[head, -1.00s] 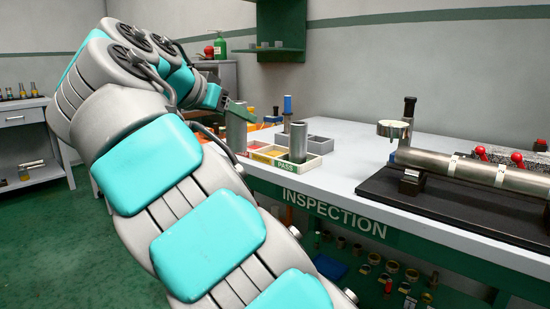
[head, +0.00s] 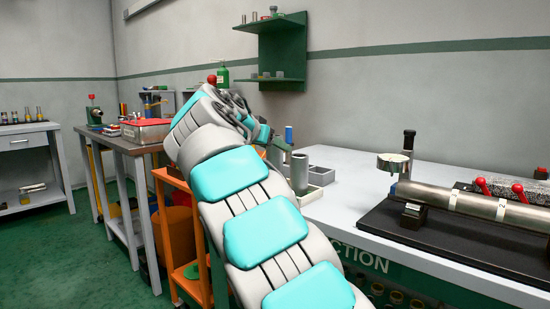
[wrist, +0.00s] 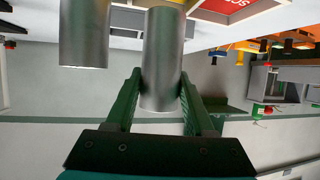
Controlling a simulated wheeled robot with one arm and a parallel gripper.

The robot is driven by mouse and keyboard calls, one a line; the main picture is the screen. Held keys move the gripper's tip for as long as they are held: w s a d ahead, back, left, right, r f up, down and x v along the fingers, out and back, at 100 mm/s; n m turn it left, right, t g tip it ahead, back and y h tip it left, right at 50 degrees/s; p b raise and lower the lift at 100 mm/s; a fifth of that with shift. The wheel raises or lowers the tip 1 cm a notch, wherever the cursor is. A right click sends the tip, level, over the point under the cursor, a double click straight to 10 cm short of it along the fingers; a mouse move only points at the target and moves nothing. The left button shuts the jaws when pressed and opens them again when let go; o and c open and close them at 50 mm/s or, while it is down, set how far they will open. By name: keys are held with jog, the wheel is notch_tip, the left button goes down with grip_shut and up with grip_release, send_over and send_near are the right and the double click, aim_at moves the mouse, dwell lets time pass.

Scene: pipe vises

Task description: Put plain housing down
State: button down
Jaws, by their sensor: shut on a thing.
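My gripper (wrist: 163,105) is shut on the plain housing (wrist: 162,60), a smooth grey cylinder between its green fingers in the wrist view. A second, similar grey cylinder (wrist: 85,32) is beside it at the left, apart from it. In the head view this second cylinder (head: 299,172) stands upright by the sorting tray (head: 318,184) on the inspection bench. My arm hides most of the gripper and the tray there. I cannot tell whether the held housing touches the tray. A red compartment (wrist: 238,8) with partly cut lettering shows at the top of the wrist view.
A long metal pipe (head: 465,203) lies on a black base at the right of the bench (head: 350,205). A blue-topped tool (head: 288,135) stands behind the tray. An orange cart (head: 180,240) is left of my arm. A green shelf (head: 283,55) hangs on the wall.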

aim_at(270, 156)
jog(key=shift+w+f, duration=0.1)
jog(key=shift+f, duration=1.65)
jog(key=shift+f+b, duration=0.2)
jog(key=shift+b, duration=0.2)
jog(key=shift+c, duration=1.3)
grip_release()
jog(key=shift+r, duration=0.15)
jog(key=shift+r+p, duration=0.15)
jog(key=shift+p, duration=0.2)
jog(key=b+v, duration=0.1)
jog(key=v, duration=1.1)
jog(key=shift+d, duration=0.1)
